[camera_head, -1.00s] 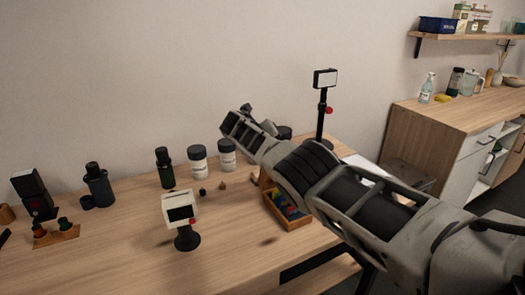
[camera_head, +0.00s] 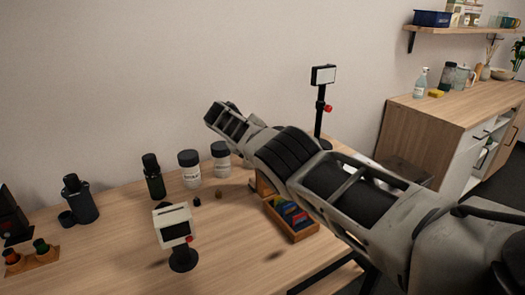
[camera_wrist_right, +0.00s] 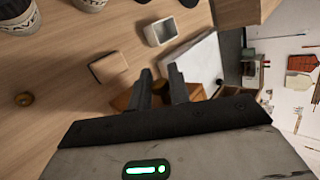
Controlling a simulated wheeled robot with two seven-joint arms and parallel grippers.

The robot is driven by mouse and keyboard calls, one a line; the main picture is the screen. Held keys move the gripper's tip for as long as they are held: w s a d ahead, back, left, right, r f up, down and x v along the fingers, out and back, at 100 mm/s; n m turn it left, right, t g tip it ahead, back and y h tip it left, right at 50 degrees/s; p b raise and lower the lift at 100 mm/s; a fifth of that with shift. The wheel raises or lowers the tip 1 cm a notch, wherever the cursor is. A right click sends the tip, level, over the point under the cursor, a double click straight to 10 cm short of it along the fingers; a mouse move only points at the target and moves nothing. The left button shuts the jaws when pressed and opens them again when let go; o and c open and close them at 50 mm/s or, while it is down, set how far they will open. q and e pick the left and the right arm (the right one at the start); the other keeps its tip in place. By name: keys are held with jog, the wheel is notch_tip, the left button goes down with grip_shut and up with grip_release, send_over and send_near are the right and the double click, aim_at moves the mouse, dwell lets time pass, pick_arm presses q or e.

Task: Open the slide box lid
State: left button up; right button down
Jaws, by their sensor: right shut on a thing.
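The slide box (camera_head: 297,234) is an open wooden box with coloured slides showing inside, near the table's back right. Its lid (camera_head: 262,186) seems to stand raised at the box's back left edge, partly covered by my right arm. In the right wrist view my right gripper (camera_wrist_right: 160,76) has its two fingers close together on a brown wooden part, which looks like the lid (camera_wrist_right: 124,98). My left gripper is in no view.
A white display on a round black stand (camera_head: 183,260) is left of the box. White jars (camera_head: 190,170) and a dark bottle (camera_head: 153,178) stand behind. A tall lamp stand (camera_head: 320,115) is at the back. The table's front middle is clear.

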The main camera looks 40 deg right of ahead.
jog(key=shift+s+f, duration=0.2)
jog(key=c, duration=1.4)
grip_release()
jog(key=shift+a, duration=0.1)
jog(key=shift+r, duration=0.1)
jog(key=shift+r, duration=0.1)
